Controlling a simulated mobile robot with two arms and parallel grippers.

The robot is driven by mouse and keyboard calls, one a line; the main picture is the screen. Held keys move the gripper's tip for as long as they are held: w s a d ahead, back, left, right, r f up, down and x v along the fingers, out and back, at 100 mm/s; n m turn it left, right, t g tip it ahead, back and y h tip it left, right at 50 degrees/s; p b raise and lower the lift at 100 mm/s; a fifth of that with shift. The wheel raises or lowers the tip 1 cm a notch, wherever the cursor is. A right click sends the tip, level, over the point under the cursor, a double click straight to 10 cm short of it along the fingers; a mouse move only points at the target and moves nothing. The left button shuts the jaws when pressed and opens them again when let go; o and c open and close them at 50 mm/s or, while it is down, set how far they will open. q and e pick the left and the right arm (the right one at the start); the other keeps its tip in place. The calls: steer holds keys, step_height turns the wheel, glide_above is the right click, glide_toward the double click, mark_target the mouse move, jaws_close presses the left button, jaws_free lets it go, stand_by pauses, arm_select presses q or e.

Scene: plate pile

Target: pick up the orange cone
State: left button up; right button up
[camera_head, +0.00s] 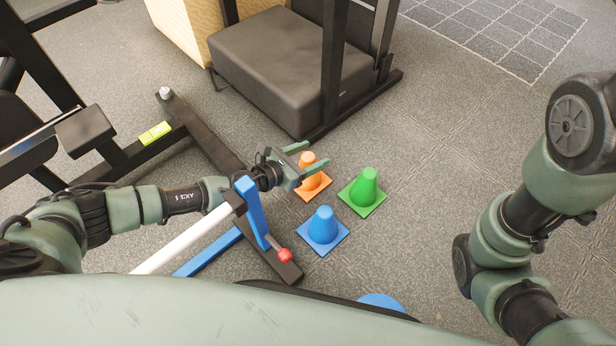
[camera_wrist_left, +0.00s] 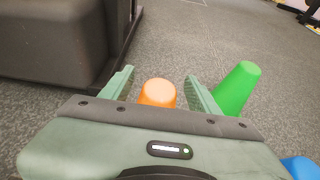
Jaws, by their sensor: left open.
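The orange cone (camera_head: 308,172) stands upright on its square base on the grey floor, left of the green cone. My left gripper (camera_head: 311,158) is open at the orange cone, with its fingers reaching toward it from the left and hiding part of it. In the left wrist view the orange cone's top (camera_wrist_left: 158,92) shows between the two open fingers (camera_wrist_left: 160,90), with a gap on each side. The cone's lower part is hidden behind the gripper body there. My right arm shows at the right of the head view, but its gripper is out of view.
A green cone (camera_head: 365,187) and a blue cone (camera_head: 323,226) stand close by on the floor. A black padded box (camera_head: 285,65) on a dark frame is behind. Open floor lies to the right.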

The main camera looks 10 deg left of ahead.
arm_select(q)
steer(key=shift+x, duration=1)
steer(key=shift+c, duration=0.3)
jaws_close()
